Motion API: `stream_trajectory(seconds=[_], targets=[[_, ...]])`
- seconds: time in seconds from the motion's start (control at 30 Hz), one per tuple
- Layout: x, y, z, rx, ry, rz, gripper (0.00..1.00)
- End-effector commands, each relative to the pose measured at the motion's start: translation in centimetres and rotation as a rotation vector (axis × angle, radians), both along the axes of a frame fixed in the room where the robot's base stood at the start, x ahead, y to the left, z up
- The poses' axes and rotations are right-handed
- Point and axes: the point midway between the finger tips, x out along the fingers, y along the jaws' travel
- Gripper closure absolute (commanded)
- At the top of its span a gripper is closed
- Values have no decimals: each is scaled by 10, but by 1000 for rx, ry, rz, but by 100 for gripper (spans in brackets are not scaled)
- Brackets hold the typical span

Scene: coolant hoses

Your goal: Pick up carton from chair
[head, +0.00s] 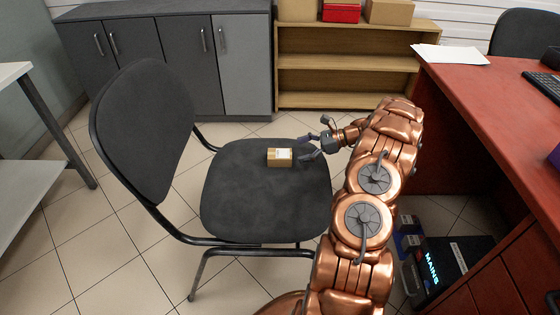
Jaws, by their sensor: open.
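A small tan carton (279,157) with a white label on top lies on the dark grey seat of the chair (255,205), towards the seat's back right part. My gripper (304,147) is just to the right of the carton, at about the same height in the picture. Its fingers are spread apart and point left towards the carton. The gripper is empty, and a small gap shows between it and the carton. How high the fingers are above the seat is hard to tell.
The chair's backrest (147,130) rises on the left of the seat. A red desk (490,110) stands close on the right of my arm. Grey cabinets (165,65) and a wooden shelf (345,62) stand behind. A black box (450,268) is on the floor under the desk.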

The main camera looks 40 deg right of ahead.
Motion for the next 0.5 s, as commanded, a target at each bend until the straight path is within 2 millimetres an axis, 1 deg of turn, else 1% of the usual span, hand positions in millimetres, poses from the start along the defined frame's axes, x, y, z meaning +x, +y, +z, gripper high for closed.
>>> stream_trajectory(seconds=[0.2,0.33,0.5], targets=[[11,15,-8,-1,2,1,8],[16,22,-13,-2,1,0,8],[26,38,-21,0,1,4,8]])
